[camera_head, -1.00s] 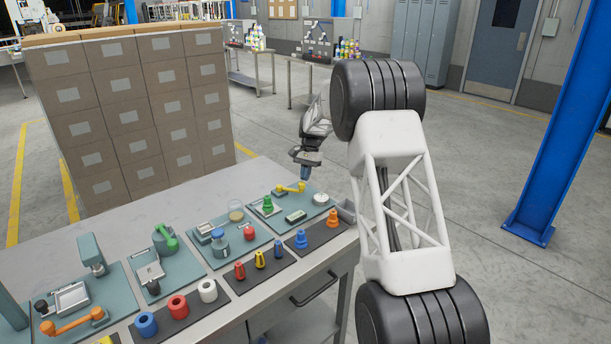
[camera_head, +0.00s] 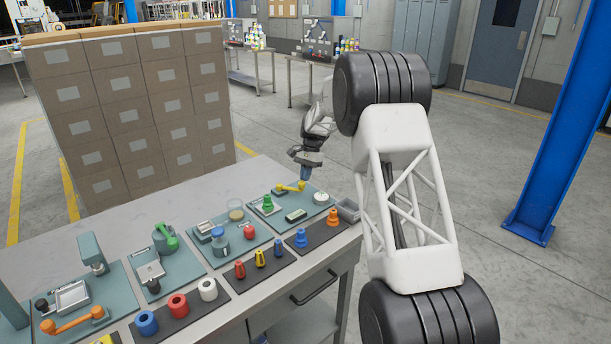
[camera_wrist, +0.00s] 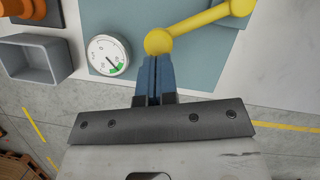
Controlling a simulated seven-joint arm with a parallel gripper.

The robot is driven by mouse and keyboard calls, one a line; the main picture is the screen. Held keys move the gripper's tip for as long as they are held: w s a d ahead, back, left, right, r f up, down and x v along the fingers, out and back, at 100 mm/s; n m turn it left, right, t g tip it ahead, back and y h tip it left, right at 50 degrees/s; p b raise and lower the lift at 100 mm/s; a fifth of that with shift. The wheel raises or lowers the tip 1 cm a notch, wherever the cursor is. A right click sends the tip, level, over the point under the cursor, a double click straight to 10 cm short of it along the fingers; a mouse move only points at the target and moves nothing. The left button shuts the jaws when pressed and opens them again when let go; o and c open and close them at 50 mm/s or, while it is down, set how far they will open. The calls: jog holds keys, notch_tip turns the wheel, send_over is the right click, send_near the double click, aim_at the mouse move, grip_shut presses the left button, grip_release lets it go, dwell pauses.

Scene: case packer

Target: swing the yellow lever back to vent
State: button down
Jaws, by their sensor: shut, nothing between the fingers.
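The yellow lever (camera_head: 288,187) sits on a teal plate at the far right end of the bench. In the wrist view the lever (camera_wrist: 200,22) shows as a yellow bar with a round knob at each end. My gripper (camera_head: 304,178) is over that plate, pointing down. Its blue fingers (camera_wrist: 153,68) are together and empty. In the wrist view their tips lie right beside the lever's left knob; I cannot tell whether they touch it. A round white gauge (camera_wrist: 108,55) with a green sector lies left of the fingers; it also shows in the head view (camera_head: 321,198).
A grey open bin (camera_wrist: 33,60) stands left of the gauge, with an orange part (camera_wrist: 20,10) behind it. An orange lever (camera_head: 68,324) sits at the bench's near left.

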jog(key=shift+s, duration=0.2)
jog(key=shift+s+a+m+y, duration=0.15)
jog(key=shift+s+m+y, duration=0.35)
jog(key=shift+s+m, duration=0.9)
jog(key=shift+s+a+f+m+t+y, duration=0.1)
jog(key=shift+s+a+m+t, duration=0.15)
jog(key=shift+m, duration=0.3)
jog(key=shift+s+a+r+m+t+y, duration=0.1)
jog(key=shift+s+m+t, duration=0.05)
jog(key=shift+s+m, duration=0.3)
jog(key=shift+s+a+f+m+t+y, duration=0.1)
jog(key=shift+s+m+t, duration=0.1)
jog(key=shift+m, duration=0.4)
